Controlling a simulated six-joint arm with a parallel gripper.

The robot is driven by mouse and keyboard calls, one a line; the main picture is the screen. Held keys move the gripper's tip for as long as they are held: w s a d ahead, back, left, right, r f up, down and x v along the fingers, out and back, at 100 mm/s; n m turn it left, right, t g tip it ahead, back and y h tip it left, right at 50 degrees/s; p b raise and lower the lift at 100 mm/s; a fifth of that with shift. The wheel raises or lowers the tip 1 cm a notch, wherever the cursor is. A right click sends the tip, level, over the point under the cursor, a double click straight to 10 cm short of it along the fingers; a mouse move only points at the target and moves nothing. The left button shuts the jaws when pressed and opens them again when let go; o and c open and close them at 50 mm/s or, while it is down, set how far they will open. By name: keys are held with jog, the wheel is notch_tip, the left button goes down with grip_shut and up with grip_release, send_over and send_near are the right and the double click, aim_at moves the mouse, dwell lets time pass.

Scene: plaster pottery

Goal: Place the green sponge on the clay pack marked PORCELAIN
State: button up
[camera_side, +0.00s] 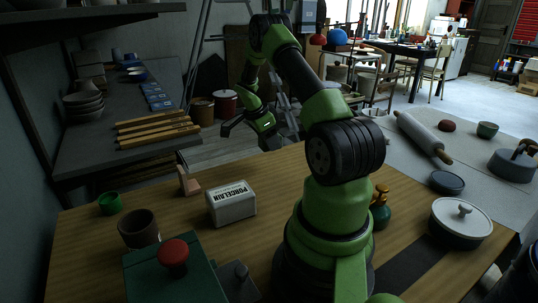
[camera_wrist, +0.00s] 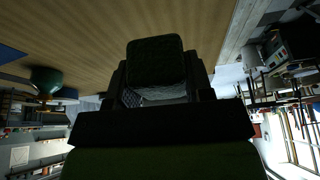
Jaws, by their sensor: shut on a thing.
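The clay pack marked PORCELAIN (camera_side: 231,207) is a white block lying on the wooden table in the side view. My gripper (camera_side: 230,129) is raised above and behind the pack, over the table's far edge, clear of it. In the wrist view my gripper (camera_wrist: 158,82) is shut on a dark green block, the green sponge (camera_wrist: 155,58), held between the fingers. The sponge is hard to make out in the side view. The pack is not seen in the wrist view.
Near the pack on the wooden table (camera_side: 90,240) stand a small wooden piece (camera_side: 188,182), a brown cup (camera_side: 139,229), a green cup (camera_side: 109,203) and a green box with a red knob (camera_side: 174,254). A lidded white pot (camera_side: 461,221) stands at the right.

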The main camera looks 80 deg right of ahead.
jog(key=w+a+r, duration=0.2)
jog(key=a+r, duration=0.1)
jog(key=r, duration=0.1)
notch_tip(320, 180, up, 5)
jog(key=n, duration=0.1)
send_over(233, 190)
jog(key=w, duration=0.1)
jog(key=f, duration=0.2)
jog(key=a+f, duration=0.1)
jog(key=f, duration=0.1)
jog(key=shift+s+f, duration=0.15)
jog(key=shift+f, duration=2.55)
jog(key=shift+f, duration=0.2)
jog(key=o, duration=0.9)
